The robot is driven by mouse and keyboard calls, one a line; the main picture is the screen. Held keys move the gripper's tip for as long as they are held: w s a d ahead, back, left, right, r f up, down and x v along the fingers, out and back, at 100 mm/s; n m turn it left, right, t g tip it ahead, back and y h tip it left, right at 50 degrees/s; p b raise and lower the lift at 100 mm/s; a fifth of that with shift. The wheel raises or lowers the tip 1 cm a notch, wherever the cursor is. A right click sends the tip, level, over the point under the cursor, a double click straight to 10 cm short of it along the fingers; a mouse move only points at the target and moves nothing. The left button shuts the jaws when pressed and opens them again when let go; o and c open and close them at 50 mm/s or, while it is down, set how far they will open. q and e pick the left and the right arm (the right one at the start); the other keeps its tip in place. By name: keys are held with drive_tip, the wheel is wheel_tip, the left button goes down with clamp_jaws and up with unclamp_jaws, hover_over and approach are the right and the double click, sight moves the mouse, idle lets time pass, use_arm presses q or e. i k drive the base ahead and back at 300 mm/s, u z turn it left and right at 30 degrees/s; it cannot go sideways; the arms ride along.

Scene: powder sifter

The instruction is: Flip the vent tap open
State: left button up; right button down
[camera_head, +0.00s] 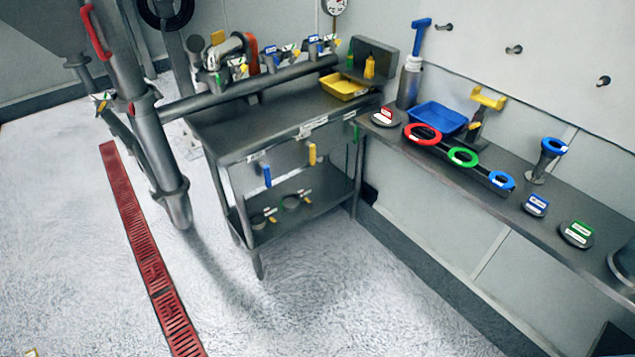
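I cannot tell which fitting is the vent tap, since the labels are too small to read. A blue lever (267,175) and a yellow lever (312,154) hang down from the front edge of the grey bench. Several small tagged valves, one with a blue body (313,46), sit along the pipe at the back of the bench. Another small valve (103,103) with a yellow tag is on the pipework at the left. Neither of my grippers is in view.
The grey bench (225,133) stands beside a wall shelf (415,150) with red, green and blue rings, a blue tray (438,117) and several labelled discs. A thick pipe with a red handle (95,32) stands at left.

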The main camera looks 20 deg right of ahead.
sight(312, 148)
drive_tip(key=z, duration=0.5)
drive_tip(key=i, duration=1.4)
drive_tip(key=u, duration=0.5)
